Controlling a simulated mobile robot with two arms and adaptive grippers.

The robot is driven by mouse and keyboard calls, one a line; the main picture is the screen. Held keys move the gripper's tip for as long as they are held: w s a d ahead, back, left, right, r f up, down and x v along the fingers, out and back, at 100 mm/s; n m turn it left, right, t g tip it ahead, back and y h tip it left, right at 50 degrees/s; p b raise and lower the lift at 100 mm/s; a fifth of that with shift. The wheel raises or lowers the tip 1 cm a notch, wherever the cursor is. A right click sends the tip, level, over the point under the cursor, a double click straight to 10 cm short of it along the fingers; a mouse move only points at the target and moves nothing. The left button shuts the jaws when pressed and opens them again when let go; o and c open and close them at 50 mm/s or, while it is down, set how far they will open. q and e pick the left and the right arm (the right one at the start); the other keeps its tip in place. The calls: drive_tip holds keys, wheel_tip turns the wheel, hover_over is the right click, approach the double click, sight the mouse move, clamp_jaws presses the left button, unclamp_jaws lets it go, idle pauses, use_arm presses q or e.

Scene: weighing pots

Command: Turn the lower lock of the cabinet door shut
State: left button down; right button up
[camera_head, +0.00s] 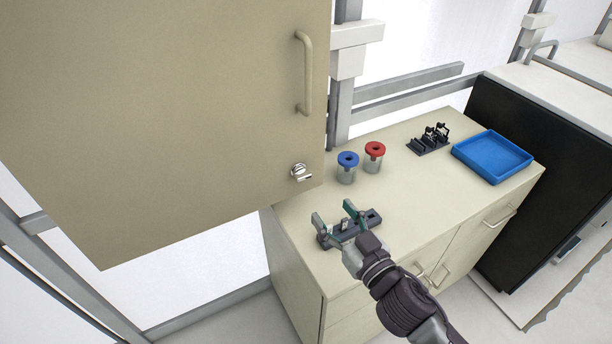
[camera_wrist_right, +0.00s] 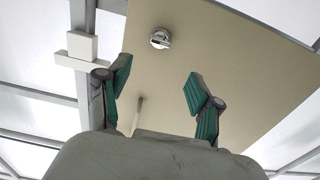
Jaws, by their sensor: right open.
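The beige cabinet door (camera_head: 180,110) fills the upper left of the head view and also shows in the right wrist view (camera_wrist_right: 225,70). Its silver lower lock (camera_head: 300,172) sits near the door's lower right corner, and it shows in the right wrist view (camera_wrist_right: 160,39) beyond the fingertips. A bar handle (camera_head: 307,75) is above the lock. My right gripper (camera_head: 334,218) is open with nothing between its green-padded fingers, below the lock and apart from it; the fingers also show in the right wrist view (camera_wrist_right: 158,82). My left gripper is not in view.
Below stands a beige counter (camera_head: 430,210) with a dark grey rack (camera_head: 372,218) behind my right gripper. On it are a blue-lidded pot (camera_head: 347,160), a red-lidded pot (camera_head: 374,150), a black rack (camera_head: 429,141) and a blue tray (camera_head: 492,157). Grey rails run behind.

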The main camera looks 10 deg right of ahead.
sight(305, 178)
drive_tip(key=p+x, duration=0.2)
drive_tip(key=x, duration=1)
drive_tip(key=shift+w, duration=0.15)
drive_tip(key=c, duration=1.1)
drive_tip(key=shift+c, duration=0.2)
